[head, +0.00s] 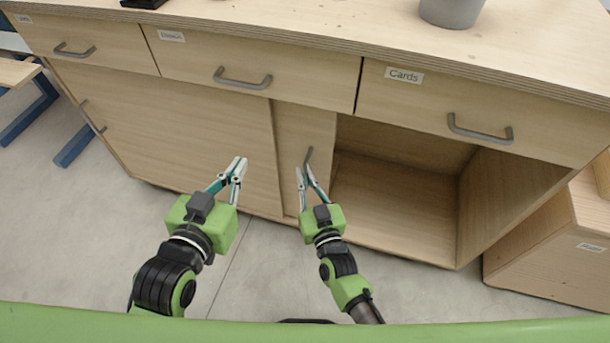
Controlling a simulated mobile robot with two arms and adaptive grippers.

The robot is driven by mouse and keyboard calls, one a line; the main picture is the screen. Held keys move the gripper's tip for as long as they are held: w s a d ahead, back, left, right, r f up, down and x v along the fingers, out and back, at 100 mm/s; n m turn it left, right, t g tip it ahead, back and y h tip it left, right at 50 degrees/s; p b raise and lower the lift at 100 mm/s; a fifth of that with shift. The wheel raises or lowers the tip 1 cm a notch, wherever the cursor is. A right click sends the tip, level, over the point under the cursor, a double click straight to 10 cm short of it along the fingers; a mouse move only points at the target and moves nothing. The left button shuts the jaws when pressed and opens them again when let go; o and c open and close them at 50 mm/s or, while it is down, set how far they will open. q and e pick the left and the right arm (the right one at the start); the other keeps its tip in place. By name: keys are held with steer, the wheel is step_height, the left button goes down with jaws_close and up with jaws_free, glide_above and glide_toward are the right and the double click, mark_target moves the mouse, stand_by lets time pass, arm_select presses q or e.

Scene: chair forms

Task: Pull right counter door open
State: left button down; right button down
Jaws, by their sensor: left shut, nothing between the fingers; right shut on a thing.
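The wooden counter (300,92) stands in front of me. Its right door (301,130) shows as a narrow panel near the middle, beside the left door (190,130) and partly hidden by it. The right part of the counter stands open, with its empty inside (395,205) in view. The right door's grey upright handle (308,155) is at the panel's right side. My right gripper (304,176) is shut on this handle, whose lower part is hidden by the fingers. My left gripper (238,168) is shut and empty in front of the left door.
Three drawers with grey handles run above the doors; the right one (485,115) is labelled Cards. A grey pot (451,12) and a dark object (143,3) are on the countertop. A wooden box unit (550,245) stands at the right. Grey floor is clear in front.

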steer(key=c, duration=2.2)
jaws_free()
steer(key=v, duration=1.2)
steer(key=shift+r, duration=0.1)
